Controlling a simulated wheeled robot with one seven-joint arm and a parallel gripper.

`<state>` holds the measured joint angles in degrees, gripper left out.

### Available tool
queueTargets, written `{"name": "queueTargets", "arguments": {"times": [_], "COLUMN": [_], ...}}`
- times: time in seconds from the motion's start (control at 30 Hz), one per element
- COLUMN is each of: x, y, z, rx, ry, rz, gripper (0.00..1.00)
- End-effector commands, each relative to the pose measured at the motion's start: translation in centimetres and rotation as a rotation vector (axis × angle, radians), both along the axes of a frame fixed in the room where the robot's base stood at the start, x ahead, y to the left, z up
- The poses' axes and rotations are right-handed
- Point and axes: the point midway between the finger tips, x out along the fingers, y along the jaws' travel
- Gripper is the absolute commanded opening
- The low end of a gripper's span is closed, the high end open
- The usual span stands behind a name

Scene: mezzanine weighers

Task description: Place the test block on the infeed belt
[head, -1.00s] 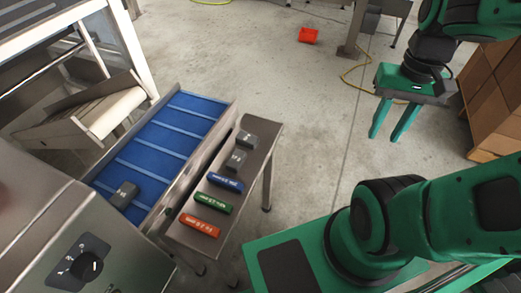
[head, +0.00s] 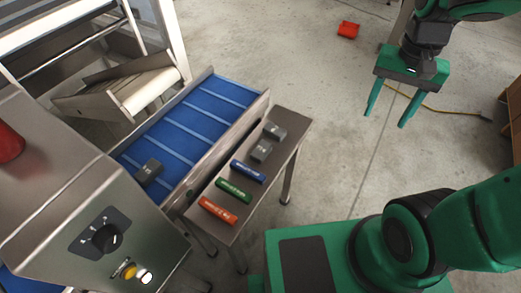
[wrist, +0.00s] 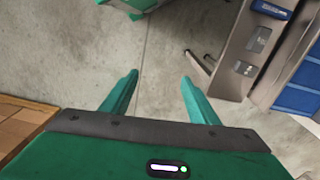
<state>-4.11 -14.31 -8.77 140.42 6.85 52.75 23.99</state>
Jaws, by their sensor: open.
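A blue ribbed belt (head: 185,128) in a metal frame is at the left of the head view; its edge also shows in the wrist view (wrist: 298,97). One dark grey block (head: 149,172) rests on the belt's near end. Two more grey blocks, a far one (head: 274,131) and a nearer one (head: 261,151), sit on a narrow metal side shelf (head: 297,122). They show in the wrist view too (wrist: 258,40) (wrist: 245,68). I cannot tell which block is the test block. My gripper (head: 386,120) is open and empty over the floor, right of the shelf (wrist: 160,77).
A steel cabinet with a black knob (head: 105,238) stands at lower left. A red object (head: 348,30) and a yellow cable (head: 440,110) lie on the open floor.

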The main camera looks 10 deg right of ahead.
Motion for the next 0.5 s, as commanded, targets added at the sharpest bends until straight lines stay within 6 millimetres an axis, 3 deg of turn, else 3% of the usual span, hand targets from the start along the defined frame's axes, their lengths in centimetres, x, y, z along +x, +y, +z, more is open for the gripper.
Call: {"name": "queueTargets", "arguments": {"times": [0.1, 0.2, 0.4, 0.5], "x": [4.4, 7.0, 8.8, 8.7], "y": [5.9, 11.4, 21.8, 25.4], "z": [-2.0, -3.9, -7.9, -9.3], "rx": [-0.007, -0.004, 0.015, 0.025], "ry": [0.001, -0.006, -0.007, -0.005], "rz": [0.005, -0.008, -0.037, -0.051], "gripper": [0.55, 0.55, 0.55, 0.55]}}
